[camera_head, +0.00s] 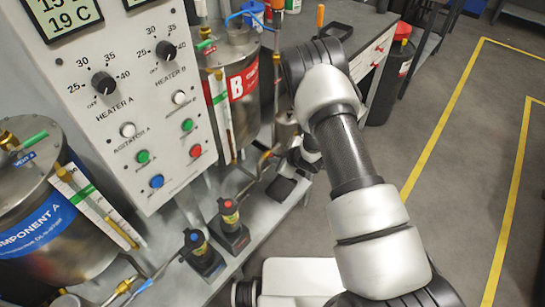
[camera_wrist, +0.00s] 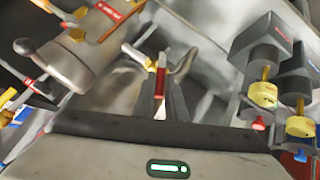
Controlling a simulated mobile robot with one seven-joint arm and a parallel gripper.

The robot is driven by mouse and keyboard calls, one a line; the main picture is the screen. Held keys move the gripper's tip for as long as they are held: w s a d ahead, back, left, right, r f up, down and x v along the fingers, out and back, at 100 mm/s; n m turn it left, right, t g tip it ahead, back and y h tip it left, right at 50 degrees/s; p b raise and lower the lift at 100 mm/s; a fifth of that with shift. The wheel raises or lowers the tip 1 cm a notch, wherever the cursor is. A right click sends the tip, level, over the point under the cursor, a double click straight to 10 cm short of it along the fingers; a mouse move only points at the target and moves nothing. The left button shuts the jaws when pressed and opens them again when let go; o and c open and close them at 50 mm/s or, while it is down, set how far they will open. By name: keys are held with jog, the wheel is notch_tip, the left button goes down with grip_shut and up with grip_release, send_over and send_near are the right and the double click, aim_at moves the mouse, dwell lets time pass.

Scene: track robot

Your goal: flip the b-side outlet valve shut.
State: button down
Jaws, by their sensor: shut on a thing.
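The B tank (camera_head: 240,90) is a steel vessel with a red label, standing behind the control panel. A brass outlet fitting (camera_head: 264,160) shows low beside it, close to my gripper. In the wrist view my gripper (camera_wrist: 166,92) has its fingers closed around a narrow red-sleeved lever (camera_wrist: 161,78), which I take to be the B-side outlet valve's handle. The lever stands roughly upright in that picture. In the head view my wrist covers the fingertips and most of the valve, so the lever's angle to the pipe cannot be told there.
The control panel (camera_head: 122,105) stands left of my arm. Two small units with a red knob (camera_head: 229,207) and a blue knob (camera_head: 195,238) stand on the bench in front. The A tank (camera_head: 30,235) is at far left. Open floor (camera_head: 445,165) lies to the right.

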jog(key=shift+w+d+r+m+g+y+p, duration=0.15)
jog(key=shift+w+d+m+g+y+p, duration=0.3)
jog(key=shift+w+g+y+p, duration=0.25)
jog(key=shift+w+d+r+m+g+y+p, duration=0.15)
jog(key=shift+w+d+m+g+y+p, duration=0.3)
jog(key=shift+g, duration=0.35)
jog(key=shift+s+a, duration=0.1)
jog(key=shift+a, duration=0.05)
jog(key=c, duration=1.8)
grip_release()
jog(key=shift+f, duration=0.1)
jog(key=p+v, duration=0.1)
jog(key=v, duration=1.6)
jog(key=shift+d+p, duration=0.25)
jog(key=shift+p, duration=0.1)
